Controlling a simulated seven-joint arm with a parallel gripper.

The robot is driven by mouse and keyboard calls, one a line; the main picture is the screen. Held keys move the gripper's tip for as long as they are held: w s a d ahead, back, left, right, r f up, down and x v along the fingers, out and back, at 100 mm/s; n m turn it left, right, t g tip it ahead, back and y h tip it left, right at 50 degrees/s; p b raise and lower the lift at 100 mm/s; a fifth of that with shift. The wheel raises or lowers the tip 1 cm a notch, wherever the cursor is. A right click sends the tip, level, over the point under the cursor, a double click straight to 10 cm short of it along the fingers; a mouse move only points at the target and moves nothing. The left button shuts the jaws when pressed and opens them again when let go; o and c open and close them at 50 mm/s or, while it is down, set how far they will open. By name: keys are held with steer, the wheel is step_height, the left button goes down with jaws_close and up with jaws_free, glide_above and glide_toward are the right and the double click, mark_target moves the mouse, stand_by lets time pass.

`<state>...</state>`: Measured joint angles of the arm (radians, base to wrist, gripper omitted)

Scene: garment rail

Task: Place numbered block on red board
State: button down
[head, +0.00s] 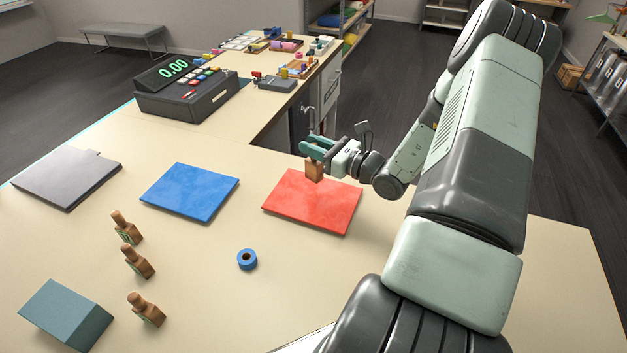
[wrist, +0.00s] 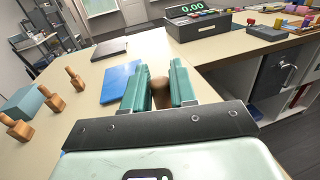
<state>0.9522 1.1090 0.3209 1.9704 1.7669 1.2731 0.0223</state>
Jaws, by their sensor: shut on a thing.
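The red board (head: 310,205) lies flat on the table, right of the blue board. My gripper (head: 316,152) is shut on a brown wooden block (head: 314,170) and holds it upright over the back right part of the red board. I cannot tell whether the block's base touches the board. In the wrist view the block's rounded top (wrist: 160,88) shows between the two green fingers. No number shows on the held block.
A blue board (head: 190,192) and a grey board (head: 67,179) lie to the left. A blue tape roll (head: 247,259) is in front of the red board. A teal box (head: 66,316) is at front left. A cash register (head: 187,90) stands behind.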

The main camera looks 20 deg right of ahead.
mark_target(321, 171)
steer(key=shift+f, duration=3.55)
steer(key=shift+f, duration=0.15)
steer(key=c, duration=0.9)
jaws_free()
steer(key=shift+s+d, duration=0.1)
steer(key=shift+s, duration=0.1)
steer(key=v, duration=1.1)
steer(key=shift+s, duration=0.25)
steer(key=shift+d, duration=0.1)
